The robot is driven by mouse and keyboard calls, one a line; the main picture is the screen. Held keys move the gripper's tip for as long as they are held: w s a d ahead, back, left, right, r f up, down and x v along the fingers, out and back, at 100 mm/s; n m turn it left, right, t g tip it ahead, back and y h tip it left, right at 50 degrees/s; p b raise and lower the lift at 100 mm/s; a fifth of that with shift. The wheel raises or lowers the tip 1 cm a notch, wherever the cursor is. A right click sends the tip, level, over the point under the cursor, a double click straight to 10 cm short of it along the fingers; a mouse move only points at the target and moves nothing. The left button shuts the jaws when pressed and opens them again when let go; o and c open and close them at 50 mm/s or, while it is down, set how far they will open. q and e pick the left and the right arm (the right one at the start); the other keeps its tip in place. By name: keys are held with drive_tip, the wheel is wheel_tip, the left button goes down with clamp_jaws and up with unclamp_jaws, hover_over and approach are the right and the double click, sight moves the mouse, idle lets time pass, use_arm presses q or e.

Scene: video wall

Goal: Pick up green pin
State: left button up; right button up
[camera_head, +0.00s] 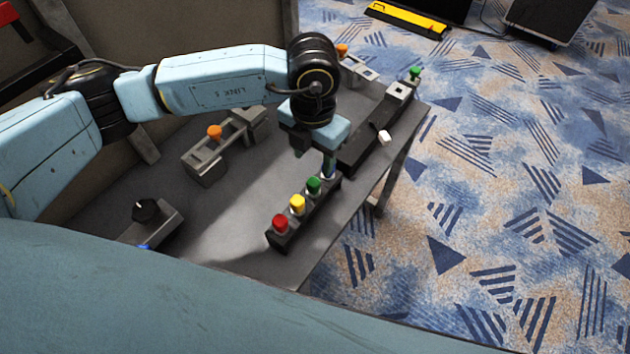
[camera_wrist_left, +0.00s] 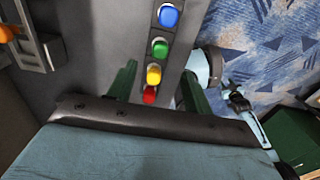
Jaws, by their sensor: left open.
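The green pin (camera_head: 314,185) stands in a black rack (camera_head: 290,232), in line with a yellow pin (camera_head: 297,203) and a red pin (camera_head: 280,222). In the left wrist view the green pin (camera_wrist_left: 160,48) sits between a blue pin (camera_wrist_left: 169,15) and the yellow pin (camera_wrist_left: 153,74). My left gripper (camera_head: 322,168) is open and points down over the far part of the rack, close to the green pin. In the wrist view its fingers lie on either side of the row of pins. The blue pin is hidden in the head view. My right gripper is not in view.
The rack stands near the right edge of the grey table (camera_head: 225,240). A fixture with an orange knob (camera_head: 214,132) is to the left, and a black knob (camera_head: 147,210) is nearer. Another green-topped piece (camera_head: 414,73) is at the far corner. A small white block (camera_head: 385,138) lies near the edge.

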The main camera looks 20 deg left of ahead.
sight(313, 181)
use_arm(q)
wheel_tip(313, 181, down, 3)
drive_tip(key=shift+f, duration=0.95)
wheel_tip(313, 181, down, 4)
drive_tip(key=shift+f, duration=0.2)
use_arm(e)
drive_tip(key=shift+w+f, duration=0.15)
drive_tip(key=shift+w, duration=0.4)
use_arm(q)
drive_tip(key=shift+c, duration=0.3)
drive_tip(key=shift+r, duration=0.1)
drive_tip(key=c, duration=1)
drive_tip(key=shift+c, duration=0.2)
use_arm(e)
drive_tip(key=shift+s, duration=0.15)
